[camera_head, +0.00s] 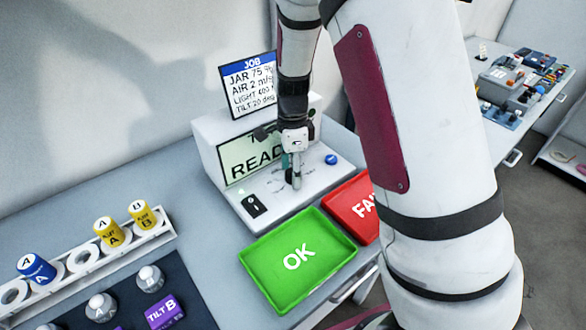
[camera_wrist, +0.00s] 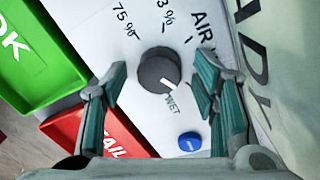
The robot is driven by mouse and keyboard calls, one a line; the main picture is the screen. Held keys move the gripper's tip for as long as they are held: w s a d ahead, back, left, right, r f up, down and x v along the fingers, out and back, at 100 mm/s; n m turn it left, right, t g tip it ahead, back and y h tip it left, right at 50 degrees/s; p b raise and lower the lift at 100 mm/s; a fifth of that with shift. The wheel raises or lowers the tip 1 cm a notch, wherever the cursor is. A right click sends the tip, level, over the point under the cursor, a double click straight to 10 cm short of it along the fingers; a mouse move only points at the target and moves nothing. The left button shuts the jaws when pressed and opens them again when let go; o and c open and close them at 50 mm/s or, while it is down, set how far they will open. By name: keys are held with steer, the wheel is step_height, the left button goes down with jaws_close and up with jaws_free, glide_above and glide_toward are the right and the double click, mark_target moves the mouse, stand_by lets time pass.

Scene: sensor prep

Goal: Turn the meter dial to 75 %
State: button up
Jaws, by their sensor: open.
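The meter dial (camera_wrist: 153,66) is a dark grey round knob on the meter's white panel in the wrist view. Its white pointer line is turned toward the "WET" mark. A "75 %" mark, a partly cut-off "3 %" mark and an "AIR" mark stand around it. My gripper (camera_wrist: 161,76) is open, with one finger on each side of the dial and a gap to each; I cannot tell its height over the panel. In the head view my gripper (camera_head: 293,178) points down over the front panel of the white meter (camera_head: 209,132) and hides the dial.
A green OK tray (camera_head: 262,272) and a red FAIL tray (camera_head: 345,200) lie in front of the meter. A blue button (camera_wrist: 190,141) sits near the dial. A job card (camera_head: 250,88) reads "JAR 75 %". A rack (camera_head: 68,268) with labelled jars stands left.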

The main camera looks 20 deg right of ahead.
steer(key=c, duration=1.2)
steer(key=shift+o, duration=0.2)
